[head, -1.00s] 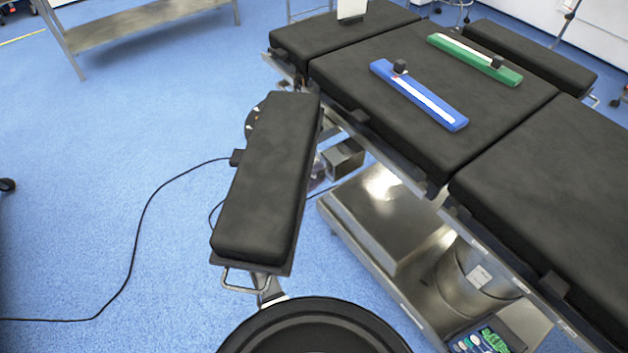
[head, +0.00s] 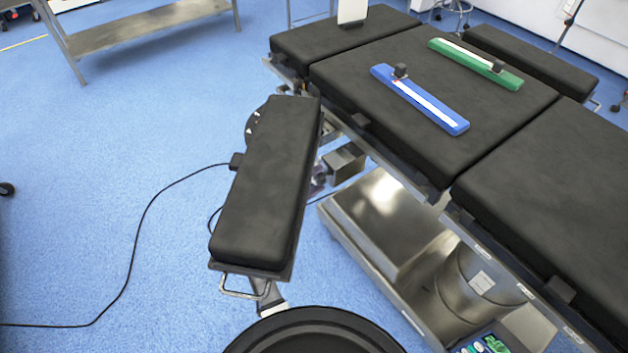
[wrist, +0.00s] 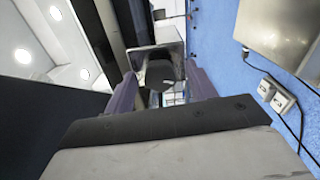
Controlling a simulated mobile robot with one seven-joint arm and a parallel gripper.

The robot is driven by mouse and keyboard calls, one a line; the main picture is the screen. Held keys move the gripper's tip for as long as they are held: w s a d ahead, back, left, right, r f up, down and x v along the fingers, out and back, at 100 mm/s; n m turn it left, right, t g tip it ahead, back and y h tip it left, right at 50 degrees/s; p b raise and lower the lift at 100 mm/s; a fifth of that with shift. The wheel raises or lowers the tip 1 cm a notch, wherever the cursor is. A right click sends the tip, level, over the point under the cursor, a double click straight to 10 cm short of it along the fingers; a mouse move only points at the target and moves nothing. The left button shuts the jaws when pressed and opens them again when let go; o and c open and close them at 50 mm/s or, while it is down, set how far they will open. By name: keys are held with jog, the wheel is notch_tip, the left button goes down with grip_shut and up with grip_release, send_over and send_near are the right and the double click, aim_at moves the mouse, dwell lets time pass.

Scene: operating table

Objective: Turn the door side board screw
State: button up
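The side board (head: 266,190) is a long black pad at the left of the operating table (head: 400,120) in the head view. It hides most of my arm's far end. In the wrist view, the two purple-grey fingers of my gripper (wrist: 160,84) stand apart. Between them shows a dark rounded knob (wrist: 159,73), which looks like the screw, in front of a pale metal bracket (wrist: 153,53). I cannot tell whether the fingers touch the knob. In the head view the screw is not clearly visible; a steel block (head: 345,163) shows between the board and the table.
A blue strip (head: 420,99) and a green strip (head: 475,64) lie on the table pads. The steel table base (head: 385,225) stands below, right of the board. A black cable (head: 140,232) runs over the blue floor at left, where there is free room.

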jog(key=b+v, duration=0.1)
jog(key=v, duration=1.2)
jog(key=shift+s+a, duration=0.25)
jog(key=shift+a, duration=0.1)
